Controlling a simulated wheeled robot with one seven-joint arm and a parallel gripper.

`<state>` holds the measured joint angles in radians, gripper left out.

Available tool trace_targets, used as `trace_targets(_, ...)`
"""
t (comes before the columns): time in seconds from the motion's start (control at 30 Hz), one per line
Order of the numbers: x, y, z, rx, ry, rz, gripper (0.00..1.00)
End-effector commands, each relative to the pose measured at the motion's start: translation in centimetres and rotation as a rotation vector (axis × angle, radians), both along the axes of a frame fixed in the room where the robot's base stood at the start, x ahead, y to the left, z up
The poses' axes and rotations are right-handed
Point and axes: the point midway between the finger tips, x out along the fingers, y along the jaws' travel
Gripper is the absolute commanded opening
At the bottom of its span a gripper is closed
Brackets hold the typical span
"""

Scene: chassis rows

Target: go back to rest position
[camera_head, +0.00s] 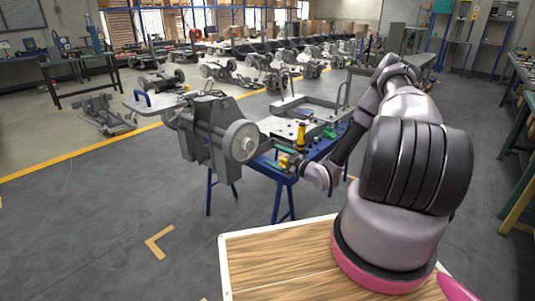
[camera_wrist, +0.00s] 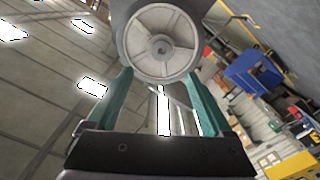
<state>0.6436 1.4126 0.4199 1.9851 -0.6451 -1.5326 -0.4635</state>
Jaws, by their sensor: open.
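My gripper (camera_head: 272,160) is at the end of my arm, beside a grey wheel (camera_head: 241,141) on a grey machine assembly in the head view. The wrist view shows the two green fingers of my gripper (camera_wrist: 161,90) spread apart with nothing held between them. The grey spoked wheel (camera_wrist: 160,42) is just beyond the fingertips there. I cannot tell whether the fingertips touch it. My arm reaches forward and left over the blue workbench and hides part of its right side.
The grey machine assembly (camera_head: 205,130) stands at the left of the blue-legged workbench (camera_head: 285,185). A yellow cylinder (camera_head: 301,133) and a grey frame (camera_head: 310,107) are on the bench. Rows of chassis (camera_head: 230,75) stand behind. The floor at front left is clear.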

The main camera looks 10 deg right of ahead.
Motion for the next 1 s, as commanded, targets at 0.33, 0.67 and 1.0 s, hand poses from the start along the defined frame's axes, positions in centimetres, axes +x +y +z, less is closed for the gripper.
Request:
trace_targets(0.33,-0.4,-0.2,0.0,0.000,-0.001,0.001,0.85)
trace_targets(0.67,2.6,-2.0,3.5,-0.121,0.159,-0.014,0.85)
trace_targets(1.0,4.8,-6.3,13.8,-0.287,0.468,-0.214,0.85)
